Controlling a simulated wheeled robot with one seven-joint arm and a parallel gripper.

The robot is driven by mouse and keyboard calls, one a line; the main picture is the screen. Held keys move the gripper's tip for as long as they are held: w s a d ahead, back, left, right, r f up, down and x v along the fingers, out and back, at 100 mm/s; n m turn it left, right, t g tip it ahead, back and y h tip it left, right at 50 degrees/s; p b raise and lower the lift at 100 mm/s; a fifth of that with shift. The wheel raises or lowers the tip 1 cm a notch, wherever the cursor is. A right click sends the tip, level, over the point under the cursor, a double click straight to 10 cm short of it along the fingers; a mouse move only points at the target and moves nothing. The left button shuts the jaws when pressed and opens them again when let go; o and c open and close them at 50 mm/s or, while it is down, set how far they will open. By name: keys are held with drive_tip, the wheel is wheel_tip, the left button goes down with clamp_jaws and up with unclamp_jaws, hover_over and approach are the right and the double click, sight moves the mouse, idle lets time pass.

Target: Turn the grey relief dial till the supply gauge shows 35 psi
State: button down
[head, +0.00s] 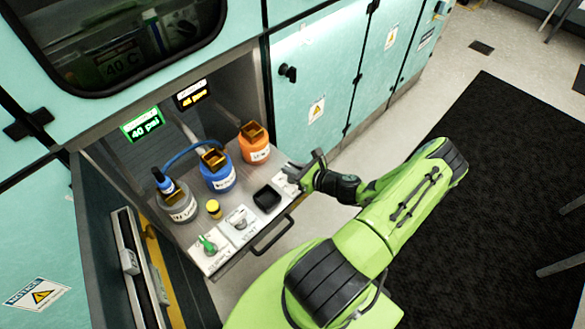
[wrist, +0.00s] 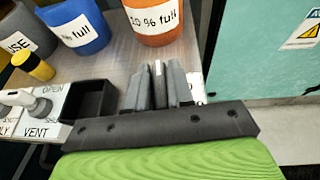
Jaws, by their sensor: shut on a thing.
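The grey relief dial (wrist: 159,84) shows in the wrist view as a thin upright grey grip with a pale mark on top. My gripper (head: 302,170) is shut on it at the right end of the shelf. In the wrist view the two fingers flank the dial, which hides its base and most of its label. In the head view the fingers largely cover the dial. A green lit gauge (head: 142,124) on the back wall reads 40 psi. A second gauge (head: 191,95) has amber digits that seem to read 40 psi. Their small headings are too blurred to read.
On the shelf stand a grey bottle (head: 178,204), a blue bottle (head: 217,172) and an orange bottle (head: 254,147). A yellow-capped piece (head: 213,208), a black square tray (head: 266,197), a white vent lever (head: 238,219) and a green-handled valve (head: 206,244) are left of my gripper.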

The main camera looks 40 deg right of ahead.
drive_tip(key=shift+f+n+g+y+b, duration=0.1)
drive_tip(key=shift+n+g+y+b, duration=0.25)
drive_tip(key=shift+n+y, duration=0.75)
drive_tip(key=shift+n+g+y, duration=0.25)
drive_tip(key=shift+n+y, duration=0.35)
drive_tip(key=shift+y, duration=0.2)
drive_tip(key=c, duration=1.1)
unclamp_jaws()
drive_tip(key=p+v, duration=0.1)
drive_tip(key=v, duration=1.5)
drive_tip(key=shift+p, duration=0.3)
